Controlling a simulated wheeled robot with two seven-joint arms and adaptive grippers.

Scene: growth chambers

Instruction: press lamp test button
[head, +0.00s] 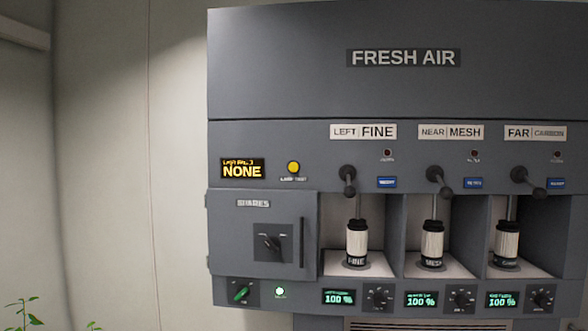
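The lamp test button (293,167) is a round yellow button on the grey fresh air panel (400,95). A small label (293,179) reading lamp test sits just below it. A dark display (243,169) with yellow text ending in NONE is to its left. Nothing covers the button. Neither of my grippers shows in the head view.
Below the button is a closed SPARES door (262,235) with a dark latch and a vertical handle. To the right, levers such as the left one (347,174) stick out above open bays with filter cartridges (357,240). Knobs and green displays line the bottom. Plant leaves (22,312) show at lower left.

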